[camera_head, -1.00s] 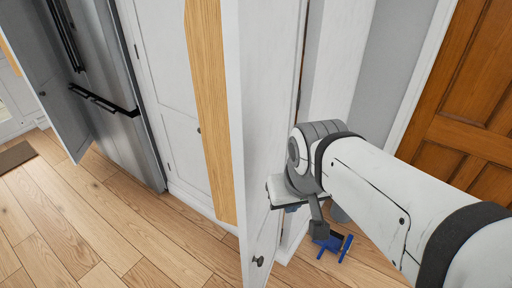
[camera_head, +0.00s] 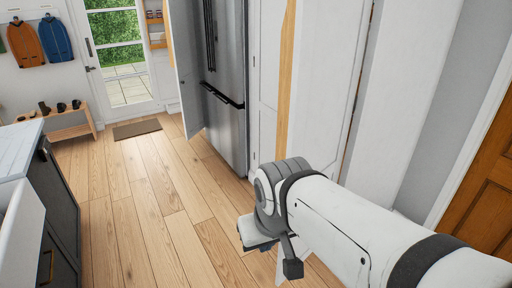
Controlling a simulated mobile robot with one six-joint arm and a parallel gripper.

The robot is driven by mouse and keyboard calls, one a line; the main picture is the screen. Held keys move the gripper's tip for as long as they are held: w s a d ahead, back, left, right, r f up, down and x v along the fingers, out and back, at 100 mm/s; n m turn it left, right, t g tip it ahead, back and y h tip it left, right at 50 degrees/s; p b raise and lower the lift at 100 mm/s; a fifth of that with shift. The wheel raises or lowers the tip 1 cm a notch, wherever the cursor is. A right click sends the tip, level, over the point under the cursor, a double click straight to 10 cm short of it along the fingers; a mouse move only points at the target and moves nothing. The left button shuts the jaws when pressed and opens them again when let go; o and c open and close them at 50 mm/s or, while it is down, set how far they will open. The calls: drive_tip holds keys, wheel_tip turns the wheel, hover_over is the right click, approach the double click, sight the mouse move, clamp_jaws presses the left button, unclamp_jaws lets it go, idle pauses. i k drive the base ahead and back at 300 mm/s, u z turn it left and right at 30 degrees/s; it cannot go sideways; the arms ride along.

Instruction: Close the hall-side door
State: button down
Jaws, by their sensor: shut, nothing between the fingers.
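The hall-side door (camera_head: 328,85) is the tall white panel at right of centre, nearest the brown door. It stands open, swung out from the tall white cabinet, with its face at a steep angle to me. A light wood strip (camera_head: 286,75) shows along its left side. My arm crosses in front of the door's lower part, and a white piece of its bottom shows below the arm. My wrist is in front of the door; I cannot tell whether it touches. My gripper's fingers are hidden. The door's knob is also hidden.
A second white door (camera_head: 186,75) stands open left of the steel fridge (camera_head: 225,80). A brown panelled door (camera_head: 490,190) is at the right. A dark counter unit (camera_head: 55,215) stands at the left. The wood floor (camera_head: 150,200) between is clear, with a mat (camera_head: 137,128) beyond.

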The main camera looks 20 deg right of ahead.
sight(322, 43)
drive_tip(key=z, duration=0.6)
drive_tip(key=i, duration=0.65)
drive_tip(key=z, duration=0.2)
